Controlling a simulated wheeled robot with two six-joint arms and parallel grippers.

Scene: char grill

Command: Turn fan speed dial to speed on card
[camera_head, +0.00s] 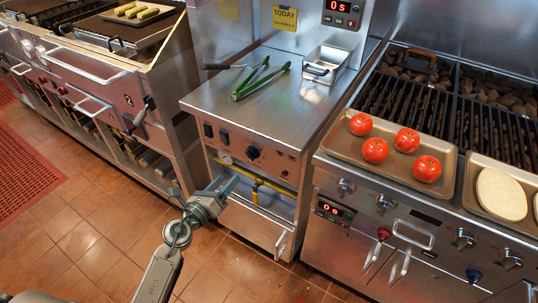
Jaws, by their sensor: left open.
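A yellow card (285,18) is fixed to the steel wall above the middle counter. It reads "TODAY"; its smaller text is too small to read. A black round dial (254,153) sits on the front panel of the middle counter; I cannot tell its exact setting or whether it is the fan dial. My left gripper (228,184) is open and empty, in front of the panel. It appears below and left of the black dial, apart from it. My right gripper is not in view.
Green-handled tongs (258,80) and a steel pan (325,66) lie on the middle counter. A tray (343,145) with several tomatoes rests on the grill's front at right. Several knobs and a red display (334,210) line the grill front. Tiled floor lies below.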

